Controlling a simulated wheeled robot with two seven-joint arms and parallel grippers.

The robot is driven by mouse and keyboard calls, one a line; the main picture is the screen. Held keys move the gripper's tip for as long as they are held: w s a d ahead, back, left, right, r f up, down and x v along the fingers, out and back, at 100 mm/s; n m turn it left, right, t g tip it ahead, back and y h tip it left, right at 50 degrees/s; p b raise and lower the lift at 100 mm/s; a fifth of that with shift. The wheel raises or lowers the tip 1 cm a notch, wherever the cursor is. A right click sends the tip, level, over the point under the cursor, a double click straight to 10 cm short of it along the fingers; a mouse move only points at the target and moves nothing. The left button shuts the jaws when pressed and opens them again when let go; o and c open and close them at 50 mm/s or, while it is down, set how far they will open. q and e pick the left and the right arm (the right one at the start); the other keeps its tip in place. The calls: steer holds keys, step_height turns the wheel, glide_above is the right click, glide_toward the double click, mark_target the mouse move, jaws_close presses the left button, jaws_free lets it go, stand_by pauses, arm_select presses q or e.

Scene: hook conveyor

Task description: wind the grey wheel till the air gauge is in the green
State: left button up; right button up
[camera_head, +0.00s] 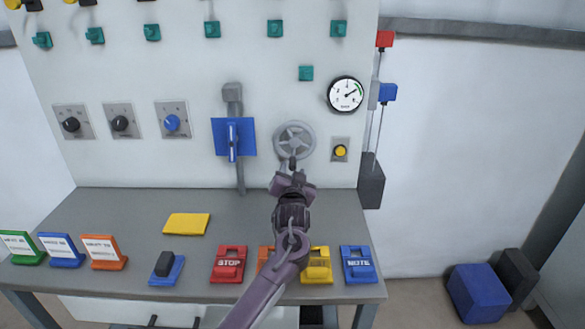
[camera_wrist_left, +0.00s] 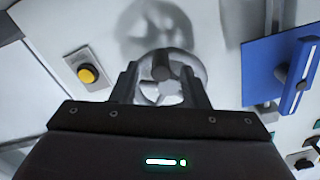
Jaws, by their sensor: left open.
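The grey wheel (camera_head: 294,140) is on the upright white panel, with spokes and a grip knob at its lower edge. The air gauge (camera_head: 345,94) is to its upper right. Its dark needle points up and right, towards the side with the green arc; whether it lies within the green is too small to tell. My left gripper (camera_head: 293,170) is at the wheel's lower edge, open. In the left wrist view the wheel (camera_wrist_left: 198,65) lies beyond the spread fingers, and its dark knob (camera_wrist_left: 161,66) shows between them. Contact cannot be told. My right gripper is not in view.
A yellow button (camera_head: 340,151) is just right of the wheel, and a blue lever plate (camera_head: 219,137) is to its left. A grey weight (camera_head: 371,187) hangs at the panel's right edge. Below, the grey table (camera_head: 130,220) holds several coloured blocks and signs.

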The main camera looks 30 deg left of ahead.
arm_select(q)
steer(key=v, duration=0.4)
steer(key=shift+s, duration=0.15)
stand_by(0.4)
